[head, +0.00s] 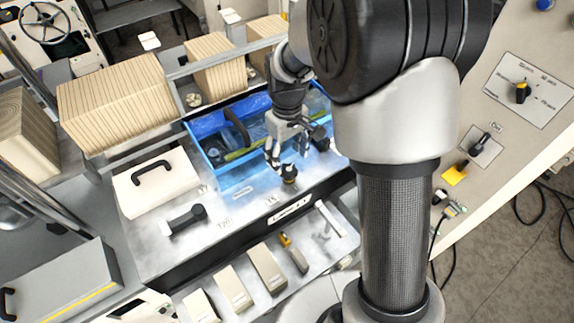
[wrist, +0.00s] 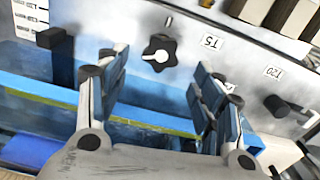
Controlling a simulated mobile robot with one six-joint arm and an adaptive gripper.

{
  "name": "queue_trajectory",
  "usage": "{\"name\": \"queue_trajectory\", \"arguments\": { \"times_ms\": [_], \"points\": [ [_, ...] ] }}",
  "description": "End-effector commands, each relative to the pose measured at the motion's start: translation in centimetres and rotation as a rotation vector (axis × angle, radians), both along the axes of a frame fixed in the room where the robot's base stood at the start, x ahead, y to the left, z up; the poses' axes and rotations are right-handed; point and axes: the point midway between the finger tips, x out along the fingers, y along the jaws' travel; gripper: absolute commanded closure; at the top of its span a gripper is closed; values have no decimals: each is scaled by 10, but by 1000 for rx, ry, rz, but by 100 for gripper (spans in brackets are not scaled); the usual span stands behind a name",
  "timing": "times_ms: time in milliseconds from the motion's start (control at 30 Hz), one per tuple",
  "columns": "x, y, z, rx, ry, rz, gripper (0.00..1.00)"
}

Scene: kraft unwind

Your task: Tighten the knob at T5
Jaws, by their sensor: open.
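The knob at T5 is a black star-shaped knob (wrist: 160,51) with a white pointer mark on its face. It stands on the grey panel beside the T5 label (wrist: 211,41) in the wrist view. In the head view the dark knob (head: 289,174) shows just below my gripper (head: 284,150). In the wrist view my gripper (wrist: 157,78) is open, with one finger to the left and one to the right, and nothing between the pads. The knob appears beyond the fingertips, between them. I cannot tell whether any finger touches it.
A blue bin (head: 212,150) lies right behind the knob. A black lever (head: 187,218) by the T20 label (wrist: 272,72) is on the same panel. A white lid with a black handle (head: 155,182) is farther left. Tan blocks (head: 268,268) stand on the shelf below.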

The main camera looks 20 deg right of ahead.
Motion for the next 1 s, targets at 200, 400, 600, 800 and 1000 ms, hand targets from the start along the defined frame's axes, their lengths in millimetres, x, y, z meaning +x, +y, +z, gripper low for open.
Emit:
{"name": "queue_trajectory", "arguments": {
  "times_ms": [200, 400, 600, 800, 1000],
  "points": [
    [0, 0, -34, 0, 1, 0, 39],
    [0, 0, -45, 0, -1, 0, 39],
    [0, 0, -45, 0, -1, 0, 39],
    [0, 0, -45, 0, -1, 0, 49],
    [0, 0, -45, 0, -1, 0, 62]
  ]
}}
